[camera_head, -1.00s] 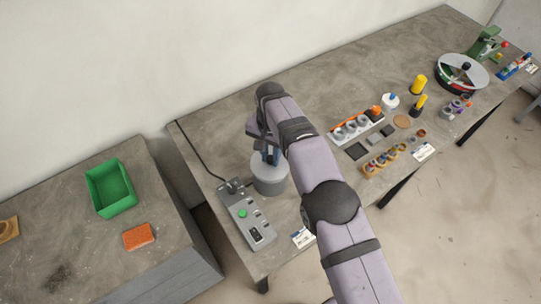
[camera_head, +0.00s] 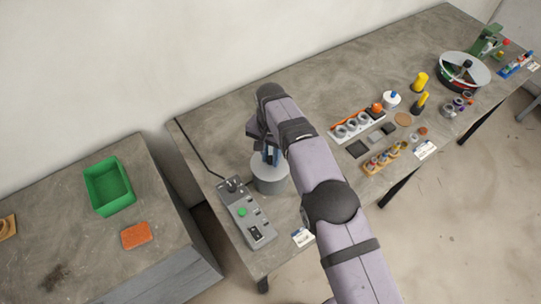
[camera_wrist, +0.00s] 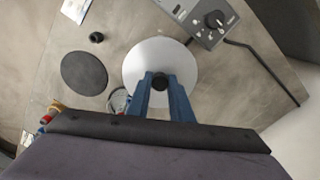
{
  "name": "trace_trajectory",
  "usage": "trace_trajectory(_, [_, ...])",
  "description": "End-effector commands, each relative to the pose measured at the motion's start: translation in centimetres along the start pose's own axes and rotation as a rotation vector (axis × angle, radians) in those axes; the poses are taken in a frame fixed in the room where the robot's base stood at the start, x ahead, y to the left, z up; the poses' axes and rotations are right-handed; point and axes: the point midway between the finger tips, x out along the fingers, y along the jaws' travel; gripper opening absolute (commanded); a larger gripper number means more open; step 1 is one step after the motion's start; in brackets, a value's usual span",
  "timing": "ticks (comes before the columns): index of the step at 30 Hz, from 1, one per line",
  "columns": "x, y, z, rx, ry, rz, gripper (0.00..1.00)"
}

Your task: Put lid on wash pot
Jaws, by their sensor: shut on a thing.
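The wash pot (camera_head: 271,184) is a grey cylinder on the bench, beside the control box. The lid (camera_wrist: 150,52) is a light grey disc with a black knob (camera_wrist: 160,82); in the wrist view it covers the pot from above. In the head view the lid (camera_head: 264,171) appears level on the pot's top; whether it is fully seated I cannot tell. My gripper (camera_wrist: 160,84) points down over it, its blue fingers shut on the knob. My arm partly hides the fingers in the head view.
A grey control box (camera_head: 248,220) with a green button and a cable stands left of the pot. A dark disc (camera_wrist: 84,74) and a small black piece (camera_wrist: 96,37) lie nearby. Trays and small parts fill the bench farther right. A green bin (camera_head: 109,188) is on the left table.

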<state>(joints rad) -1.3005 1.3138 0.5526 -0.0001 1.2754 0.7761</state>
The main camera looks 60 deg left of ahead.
Motion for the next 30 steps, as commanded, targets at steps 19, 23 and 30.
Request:
trace_trajectory(19, [-0.01,0.01,0.0,0.0,0.0,0.0,0.48])
trace_trajectory(23, [0.0,0.01,0.01,0.0,0.0,0.0,0.48])
trace_trajectory(30, [-0.14,0.0,0.0,0.0,0.0,0.0,0.48])
